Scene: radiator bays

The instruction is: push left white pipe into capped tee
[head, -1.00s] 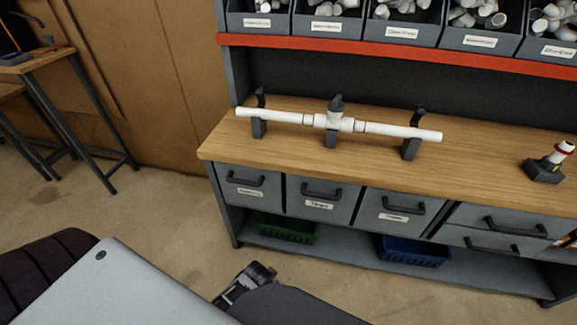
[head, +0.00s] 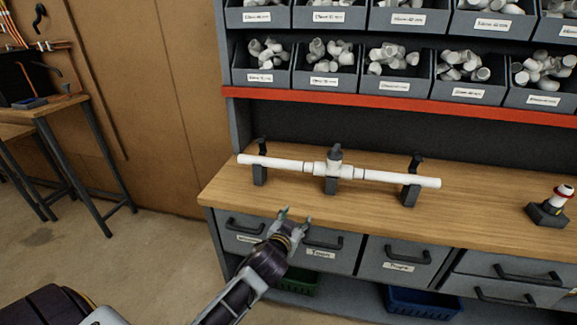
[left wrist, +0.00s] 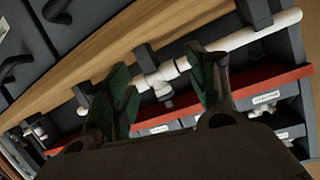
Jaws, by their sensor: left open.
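The left white pipe (head: 272,162) lies level in a dark holder on the wooden bench, its right end at the tee. My left gripper (head: 294,217) is open and empty at the bench's front edge, in front of and below the pipe and tee. In the left wrist view its green-padded fingers (left wrist: 165,95) are spread, with the tee (left wrist: 160,80) seen between them. My right gripper is not visible.
Rows of bins with white fittings (head: 393,91) stand behind the bench, above a red shelf edge (head: 400,110). A small stand with a white and red fitting (head: 549,208) is at the right. Drawer handles (head: 325,245) jut out below the bench top (head: 470,215).

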